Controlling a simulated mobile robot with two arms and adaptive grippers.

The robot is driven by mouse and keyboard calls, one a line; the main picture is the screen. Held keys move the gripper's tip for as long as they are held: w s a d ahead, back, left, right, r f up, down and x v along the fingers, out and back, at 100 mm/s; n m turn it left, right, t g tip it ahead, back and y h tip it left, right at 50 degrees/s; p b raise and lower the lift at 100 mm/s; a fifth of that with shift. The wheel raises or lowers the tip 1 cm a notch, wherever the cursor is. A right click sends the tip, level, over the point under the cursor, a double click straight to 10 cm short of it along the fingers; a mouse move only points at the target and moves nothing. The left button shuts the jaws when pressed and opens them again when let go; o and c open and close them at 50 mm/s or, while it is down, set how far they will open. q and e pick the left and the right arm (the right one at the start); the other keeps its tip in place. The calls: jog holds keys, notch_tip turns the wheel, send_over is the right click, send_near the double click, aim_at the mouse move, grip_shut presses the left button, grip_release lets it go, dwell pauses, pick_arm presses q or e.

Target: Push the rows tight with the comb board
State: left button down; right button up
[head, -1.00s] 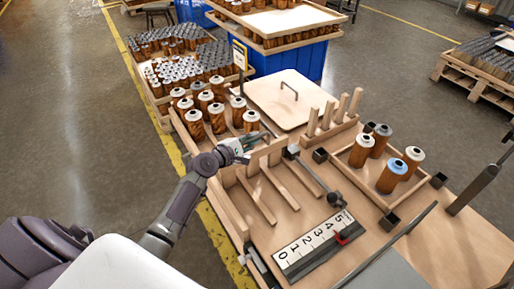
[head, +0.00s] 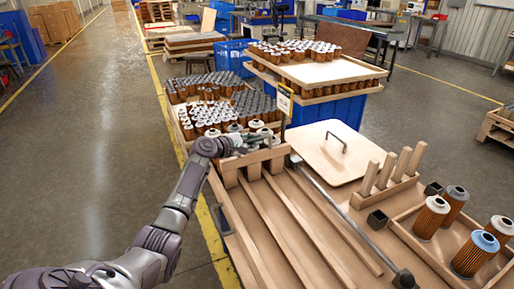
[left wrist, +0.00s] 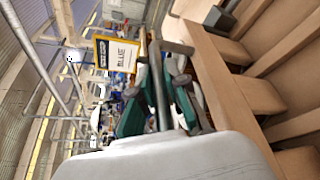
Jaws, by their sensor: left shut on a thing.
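The wooden comb board (head: 262,156) stands across the far end of the lanes, its block-like teeth pointing down between long wooden rails (head: 297,218). My left gripper (head: 240,145) is shut at the board's top, on its left half. In the left wrist view my green-padded fingers (left wrist: 158,100) close around a grey bar beside the comb board (left wrist: 222,85). Several white-topped filter cartridges (head: 256,125) show just beyond the board; their lower parts are hidden by it and my gripper. I cannot tell whether they touch the board. My right gripper is out of view.
Pallets of packed cartridges (head: 207,84) lie beyond. A flat lid with a handle (head: 335,152) and a pegged wooden rack (head: 388,180) are right of the lanes. A tray of cartridges (head: 432,217) stands at the right. The near lanes are empty.

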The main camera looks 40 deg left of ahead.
pick_arm(q)
jog(key=shift+w+a, duration=0.3)
jog(key=shift+a, duration=0.4)
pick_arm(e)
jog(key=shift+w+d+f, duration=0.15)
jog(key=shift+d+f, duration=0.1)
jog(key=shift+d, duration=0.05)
pick_arm(q)
jog(key=c, duration=1.2)
grip_release()
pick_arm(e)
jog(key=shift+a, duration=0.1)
pick_arm(q)
jog(key=shift+s, duration=0.35)
jog(key=v, duration=1.1)
jog(key=shift+s+a+r, duration=0.1)
jog(key=shift+r, duration=0.05)
